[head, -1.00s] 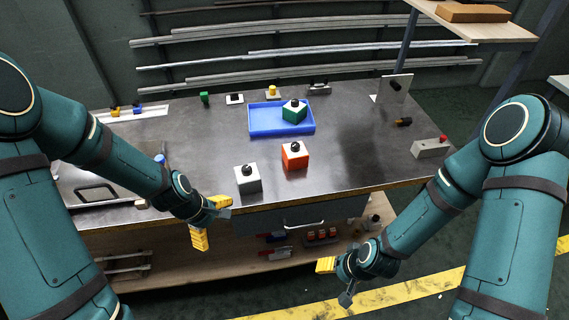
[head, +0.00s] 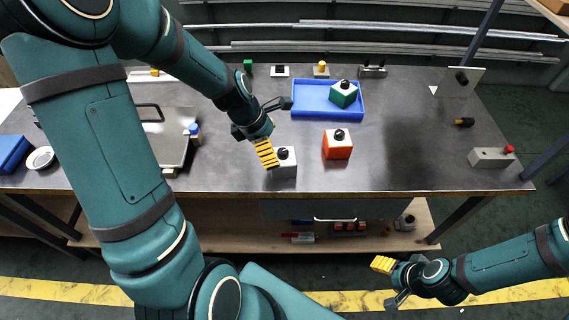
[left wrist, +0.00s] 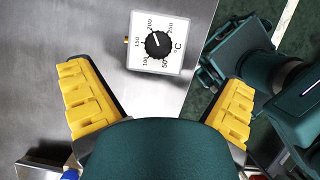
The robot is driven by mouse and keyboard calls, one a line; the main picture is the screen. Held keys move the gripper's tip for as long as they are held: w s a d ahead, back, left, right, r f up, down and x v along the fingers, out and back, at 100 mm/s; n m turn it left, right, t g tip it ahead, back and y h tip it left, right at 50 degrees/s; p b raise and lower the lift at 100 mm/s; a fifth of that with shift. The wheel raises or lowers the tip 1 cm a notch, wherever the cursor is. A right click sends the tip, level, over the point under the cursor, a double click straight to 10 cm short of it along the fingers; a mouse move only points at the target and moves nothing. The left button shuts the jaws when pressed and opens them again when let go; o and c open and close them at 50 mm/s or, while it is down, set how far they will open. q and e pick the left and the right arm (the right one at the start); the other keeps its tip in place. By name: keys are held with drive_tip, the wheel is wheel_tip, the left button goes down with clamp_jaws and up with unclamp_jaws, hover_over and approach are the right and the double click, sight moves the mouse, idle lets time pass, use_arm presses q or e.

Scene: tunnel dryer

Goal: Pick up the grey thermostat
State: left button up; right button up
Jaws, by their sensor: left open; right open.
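The grey thermostat (head: 286,172) is a light grey cube with a black knob on top, standing near the front of the steel bench. In the left wrist view the thermostat (left wrist: 158,43) shows its dial face, beyond the fingertips and between their lines. My left gripper (head: 270,146) is open and empty; its yellow finger overlaps the thermostat's left side in the head view, and contact cannot be told there. In the left wrist view the left gripper's yellow pads (left wrist: 160,100) are wide apart. My right gripper (head: 386,282) is open and empty, low in front of the bench.
An orange cube with a black knob (head: 337,151) stands to the right of the thermostat. A blue tray (head: 312,108) behind holds a green cube with a knob (head: 343,97). A grey box with a red button (head: 490,158) is at the right. The bench (head: 420,165) has free room between.

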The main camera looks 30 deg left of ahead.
sight(283, 160)
use_arm(q)
drive_tip(key=b+x, duration=0.2)
drive_tip(key=x, duration=0.5)
drive_tip(key=shift+w+f, duration=0.2)
drive_tip(key=shift+w, duration=0.05)
drive_tip(key=c, duration=1.2)
